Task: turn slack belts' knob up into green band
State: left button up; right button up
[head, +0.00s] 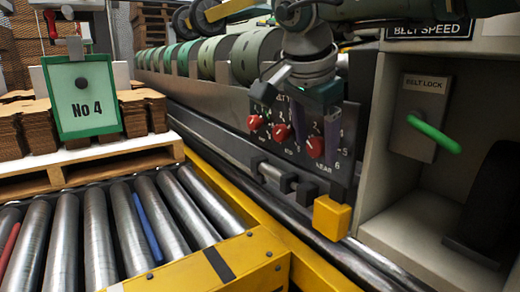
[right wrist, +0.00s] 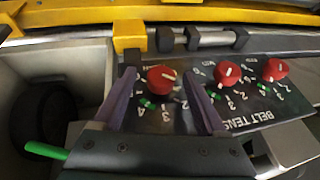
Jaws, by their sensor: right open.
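The dark belt tension panel (head: 298,150) carries three red knobs in a row. The left knob (head: 255,121), middle knob (head: 281,131) and right knob (head: 315,146), by the word NEAR, have white pointers. My right gripper (head: 310,126) comes down in front of the panel, open. In the right wrist view, its two purple fingers (right wrist: 160,73) stand on either side of the NEAR knob (right wrist: 162,82), with gaps visible. Small green marks (right wrist: 149,104) show among the dial numbers. Which belt is slack cannot be told. My left gripper is not in view.
A yellow block (head: 331,217) on a rail sits just below the panel. A green belt lock handle (head: 433,133) sticks out at the right. Metal rollers (head: 95,232) with a yellow frame lie at lower left, before a pallet of cardboard (head: 85,172) and a No 4 sign (head: 82,97).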

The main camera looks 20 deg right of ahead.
jog(key=shift+w, duration=0.1)
grip_shut()
dwell(0.6)
